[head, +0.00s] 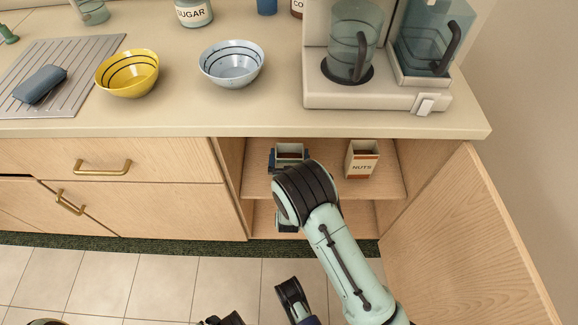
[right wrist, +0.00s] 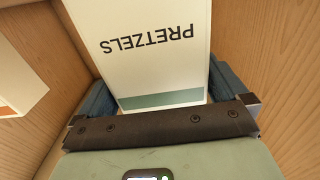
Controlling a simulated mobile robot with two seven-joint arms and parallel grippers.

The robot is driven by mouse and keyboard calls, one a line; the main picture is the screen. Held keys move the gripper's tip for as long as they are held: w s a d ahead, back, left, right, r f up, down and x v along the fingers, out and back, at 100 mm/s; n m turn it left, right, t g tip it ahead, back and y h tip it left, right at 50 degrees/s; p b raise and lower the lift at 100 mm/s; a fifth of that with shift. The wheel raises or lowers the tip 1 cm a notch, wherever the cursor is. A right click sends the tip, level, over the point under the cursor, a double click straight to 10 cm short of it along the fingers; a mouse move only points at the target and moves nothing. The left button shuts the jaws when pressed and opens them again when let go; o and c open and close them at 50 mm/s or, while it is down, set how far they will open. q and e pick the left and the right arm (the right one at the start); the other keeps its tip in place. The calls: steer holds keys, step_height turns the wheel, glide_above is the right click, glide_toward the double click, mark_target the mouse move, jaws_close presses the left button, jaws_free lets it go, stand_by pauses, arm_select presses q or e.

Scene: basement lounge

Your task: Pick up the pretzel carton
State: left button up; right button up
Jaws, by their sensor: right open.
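The pretzel carton (head: 289,149) stands on the upper shelf of the open cabinet in the head view, mostly hidden behind my right arm. In the right wrist view the white carton (right wrist: 160,70) fills the middle, with PRETZELS upside down and a green band near the gripper. My right gripper (right wrist: 161,90) is open, with one blue-grey finger at each side of the carton. Whether the fingers touch it cannot be told. In the head view the right gripper (head: 289,158) reaches into the cabinet, its fingers partly hidden by my wrist.
A nuts carton (head: 362,160) stands to the right on the same shelf. The cabinet door (head: 465,245) is open on the right. The countertop (head: 200,118) overhangs the shelf and holds a yellow bowl (head: 127,75), a pale blue bowl (head: 231,65) and a coffee maker (head: 375,95).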

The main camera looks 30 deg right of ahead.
steer(key=shift+w+d, duration=0.35)
steer(key=shift+w, duration=0.2)
steer(key=c, duration=1.1)
steer(key=shift+o, duration=0.2)
steer(key=shift+r, duration=0.1)
